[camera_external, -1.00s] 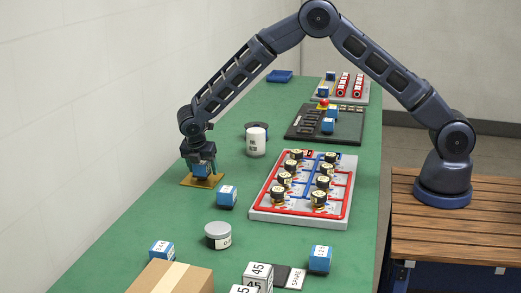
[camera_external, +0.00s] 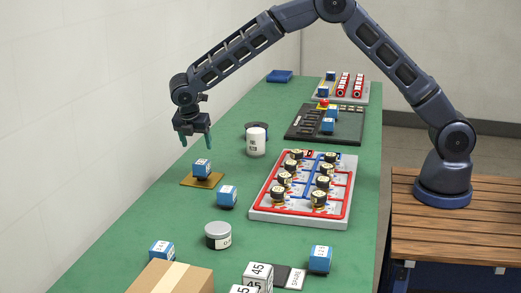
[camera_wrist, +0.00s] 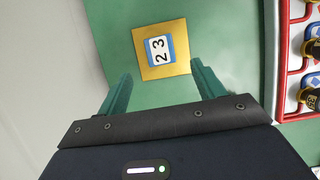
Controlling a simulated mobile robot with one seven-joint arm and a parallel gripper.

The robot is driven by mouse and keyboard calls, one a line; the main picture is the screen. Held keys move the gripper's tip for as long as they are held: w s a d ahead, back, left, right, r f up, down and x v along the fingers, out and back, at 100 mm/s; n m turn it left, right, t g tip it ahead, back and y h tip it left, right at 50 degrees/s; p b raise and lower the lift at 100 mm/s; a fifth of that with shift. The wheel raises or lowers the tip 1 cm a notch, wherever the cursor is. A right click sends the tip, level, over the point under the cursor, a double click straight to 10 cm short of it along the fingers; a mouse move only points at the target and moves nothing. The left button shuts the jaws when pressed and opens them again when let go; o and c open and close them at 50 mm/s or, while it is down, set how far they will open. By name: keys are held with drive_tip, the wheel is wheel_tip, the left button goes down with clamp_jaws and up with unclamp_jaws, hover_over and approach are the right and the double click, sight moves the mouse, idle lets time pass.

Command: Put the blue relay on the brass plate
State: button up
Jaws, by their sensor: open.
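A blue relay (camera_external: 202,168) stands upright on the brass plate (camera_external: 188,180) on the left part of the green table. In the wrist view the relay (camera_wrist: 160,49) shows its white label reading 23 and lies inside the edges of the brass plate (camera_wrist: 145,72). My gripper (camera_external: 197,142) is open and empty, above the relay and apart from it. Its two green fingers (camera_wrist: 160,80) show in the wrist view with nothing between them.
Another blue relay (camera_external: 227,196) stands just right of the plate. A grey tray with red and blue pipes (camera_external: 258,208) lies further right. A white cup (camera_external: 256,142) stands behind, and a round grey tin (camera_external: 218,236) and cardboard box (camera_external: 172,278) are in front.

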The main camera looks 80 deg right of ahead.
drive_tip(key=s+d+r+m+t+y, duration=0.1)
drive_tip(key=s+d+r+m, duration=0.25)
drive_tip(key=s+r, duration=0.85)
drive_tip(key=s+d+r+m+t+y, duration=0.15)
drive_tip(key=s+r+m, duration=0.35)
drive_tip(key=s+r, duration=0.7)
drive_tip(key=s+d+m+t+y, duration=0.1)
drive_tip(key=s+m, duration=0.8)
drive_tip(key=s, duration=2.3)
drive_tip(key=shift+s+d+r+t+y, duration=0.3)
drive_tip(key=shift+d+t+y, duration=0.15)
drive_tip(key=shift+t, duration=0.1)
